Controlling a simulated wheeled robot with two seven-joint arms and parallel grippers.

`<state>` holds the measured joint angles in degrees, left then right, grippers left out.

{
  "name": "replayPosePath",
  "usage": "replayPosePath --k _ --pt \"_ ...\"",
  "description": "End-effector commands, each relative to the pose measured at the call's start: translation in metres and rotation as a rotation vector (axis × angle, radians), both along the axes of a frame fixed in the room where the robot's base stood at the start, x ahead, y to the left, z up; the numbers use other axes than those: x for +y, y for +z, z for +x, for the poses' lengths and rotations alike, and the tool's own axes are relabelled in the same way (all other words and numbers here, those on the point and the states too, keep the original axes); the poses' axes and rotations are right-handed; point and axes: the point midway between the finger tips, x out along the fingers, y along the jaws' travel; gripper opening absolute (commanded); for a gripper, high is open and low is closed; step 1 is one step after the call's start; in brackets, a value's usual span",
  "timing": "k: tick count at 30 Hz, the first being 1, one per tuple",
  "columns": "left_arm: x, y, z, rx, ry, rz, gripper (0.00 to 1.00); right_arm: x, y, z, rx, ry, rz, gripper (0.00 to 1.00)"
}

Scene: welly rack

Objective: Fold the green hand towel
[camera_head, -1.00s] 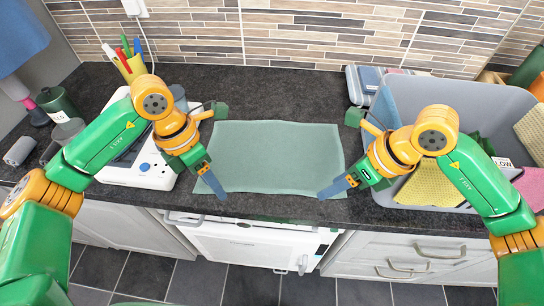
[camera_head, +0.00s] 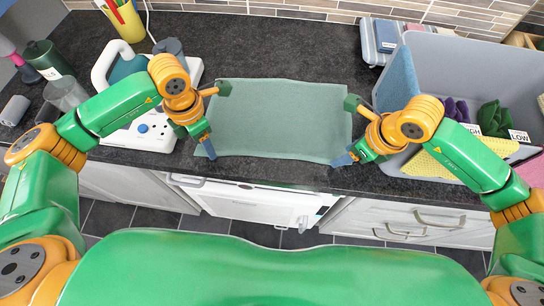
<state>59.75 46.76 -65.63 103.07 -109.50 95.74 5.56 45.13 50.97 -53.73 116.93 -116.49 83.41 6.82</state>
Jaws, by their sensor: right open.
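The green hand towel (camera_head: 280,118) lies flat and spread out on the dark worktop, its front edge close to the counter's front edge. My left gripper (camera_head: 210,153) points down at the towel's front left corner. My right gripper (camera_head: 345,158) is open at the towel's front right corner, and no cloth is seen lifted there. Whether the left jaws are open or shut is not clear from this angle. The fingers hide small parts of the corners.
A grey bin (camera_head: 438,62) with cloths and gloves stands to the right. A white device (camera_head: 150,130) with a knob stands at left, with a yellow pen cup (camera_head: 124,24) behind it. Folded cloths (camera_head: 382,38) lie at the back. The worktop (camera_head: 280,50) behind the towel is clear.

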Motion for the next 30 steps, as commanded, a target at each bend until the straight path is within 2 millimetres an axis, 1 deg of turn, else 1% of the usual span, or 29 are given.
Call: replayPosePath --k 2,4,5,15,17,18,30 --pt "-0.0001 -0.0018 0.0 0.0 0.0 0.0 0.57 0.0002 -0.0017 0.0 0.0 0.0 0.0 0.57" --pt "-0.0002 -0.0088 -0.0001 0.001 0.0 -0.001 0.57 0.0001 -0.0088 0.0 0.0 0.0 0.0 0.57" --pt "-0.0002 -0.0052 -0.0001 0.001 0.0 -0.001 0.56 0.0002 -0.0052 0.0 0.0 0.0 0.0 0.57" --pt "-0.0002 -0.0048 -0.0005 0.002 0.0 -0.001 0.1 0.0001 -0.0045 -0.0003 0.001 -0.001 0.001 0.11" --pt "-0.0002 -0.0049 -0.0006 0.002 0.0 -0.001 0.02 0.0002 -0.0046 -0.0003 0.002 -0.001 0.0 0.03" --pt "-0.0002 -0.0049 -0.0006 0.003 0.0 0.0 0.0 0.0001 -0.0046 -0.0003 0.002 -0.001 0.0 0.0" --pt "0.0 -0.0052 -0.0009 0.004 0.0 0.001 0.0 -0.0001 -0.0049 -0.0003 0.002 -0.001 -0.001 0.0"
